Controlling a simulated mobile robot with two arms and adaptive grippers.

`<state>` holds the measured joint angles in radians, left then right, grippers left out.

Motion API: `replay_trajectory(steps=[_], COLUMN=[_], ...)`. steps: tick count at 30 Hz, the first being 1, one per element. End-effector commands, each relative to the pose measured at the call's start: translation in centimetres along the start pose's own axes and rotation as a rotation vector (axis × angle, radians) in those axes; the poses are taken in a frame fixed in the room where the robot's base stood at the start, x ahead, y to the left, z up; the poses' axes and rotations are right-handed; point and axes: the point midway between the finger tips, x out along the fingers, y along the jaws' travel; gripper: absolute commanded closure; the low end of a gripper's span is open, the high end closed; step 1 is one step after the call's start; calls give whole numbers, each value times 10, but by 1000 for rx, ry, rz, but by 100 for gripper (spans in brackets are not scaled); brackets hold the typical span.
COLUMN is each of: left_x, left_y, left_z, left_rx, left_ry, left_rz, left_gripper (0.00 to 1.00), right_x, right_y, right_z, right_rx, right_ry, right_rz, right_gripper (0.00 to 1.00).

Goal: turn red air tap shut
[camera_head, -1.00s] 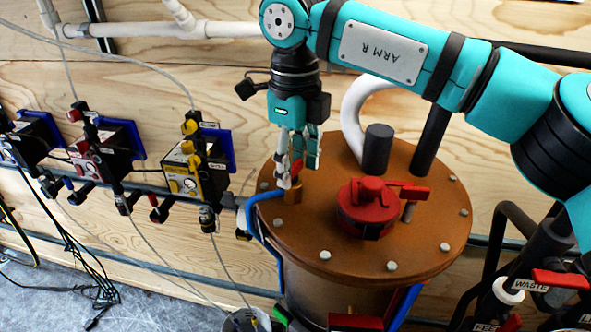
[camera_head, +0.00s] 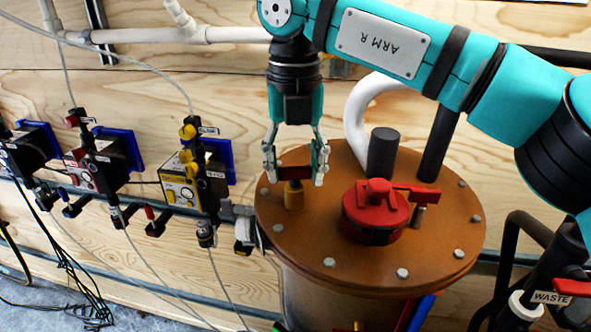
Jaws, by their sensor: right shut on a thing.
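My left gripper is not in view.
A WASTE valve (camera_head: 572,288) is at lower right.

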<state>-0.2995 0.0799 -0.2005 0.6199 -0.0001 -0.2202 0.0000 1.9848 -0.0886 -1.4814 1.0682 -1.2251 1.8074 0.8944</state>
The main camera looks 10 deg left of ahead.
Motion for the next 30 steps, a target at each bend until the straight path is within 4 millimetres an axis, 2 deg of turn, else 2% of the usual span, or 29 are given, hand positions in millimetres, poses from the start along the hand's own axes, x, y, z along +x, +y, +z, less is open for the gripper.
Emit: replay_trajectory(steps=[12,30], left_x=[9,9], left_y=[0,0], left_z=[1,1], left_rx=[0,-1], left_ry=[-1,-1], left_rz=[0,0], left_gripper=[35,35], right_x=[-2,-3], right_y=[0,0], right_z=[1,1], right_rx=[214,252], right_ry=[-6,-7], right_rz=[3,3], right_gripper=[83,83])
